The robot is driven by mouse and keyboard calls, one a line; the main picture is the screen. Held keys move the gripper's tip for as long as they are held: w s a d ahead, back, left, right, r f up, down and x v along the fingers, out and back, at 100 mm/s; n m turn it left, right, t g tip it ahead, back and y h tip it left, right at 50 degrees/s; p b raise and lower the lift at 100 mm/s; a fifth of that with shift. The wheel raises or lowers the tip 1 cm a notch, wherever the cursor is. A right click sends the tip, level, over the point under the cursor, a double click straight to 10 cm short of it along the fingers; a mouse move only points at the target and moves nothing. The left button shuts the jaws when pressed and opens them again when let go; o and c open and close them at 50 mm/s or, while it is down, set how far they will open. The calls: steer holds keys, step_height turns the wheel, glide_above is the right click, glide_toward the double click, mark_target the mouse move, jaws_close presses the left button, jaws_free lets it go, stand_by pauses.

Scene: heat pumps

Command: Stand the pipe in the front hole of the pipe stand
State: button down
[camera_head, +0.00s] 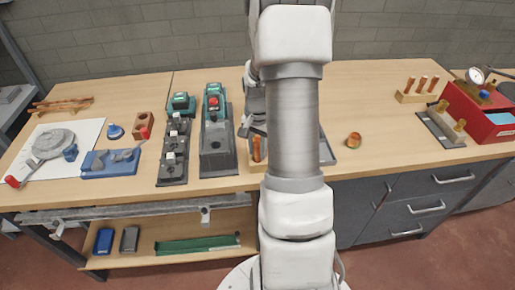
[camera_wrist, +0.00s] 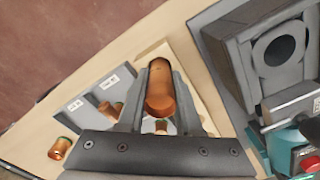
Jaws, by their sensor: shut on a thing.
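In the wrist view my gripper (camera_wrist: 160,72) is shut on a copper pipe (camera_wrist: 160,90), with one dark finger on each side of it. Behind the fingers lies a pale wooden block (camera_wrist: 211,105), which looks like the pipe stand. Its holes are mostly hidden by the fingers and the pipe, so I cannot tell whether the pipe is in a hole or above it. A small copper end shows lower down between the fingers. In the head view my arm covers most of this spot; a bit of copper pipe (camera_head: 257,148) shows at its left edge.
In the wrist view a grey labelled tray (camera_wrist: 88,98) and copper pieces (camera_wrist: 60,147) lie left, and a grey pump unit (camera_wrist: 232,60) stands close right. In the head view a copper ring (camera_head: 353,140) lies on clear bench right of my arm.

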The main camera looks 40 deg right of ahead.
steer(key=shift+f+b, duration=0.4)
steer(key=shift+f, duration=0.2)
steer(key=c, duration=0.5)
jaws_free()
steer(key=shift+r, duration=0.1)
step_height(320, 180, up, 17)
steer(key=p, duration=0.1)
steer(key=shift+r, duration=0.2)
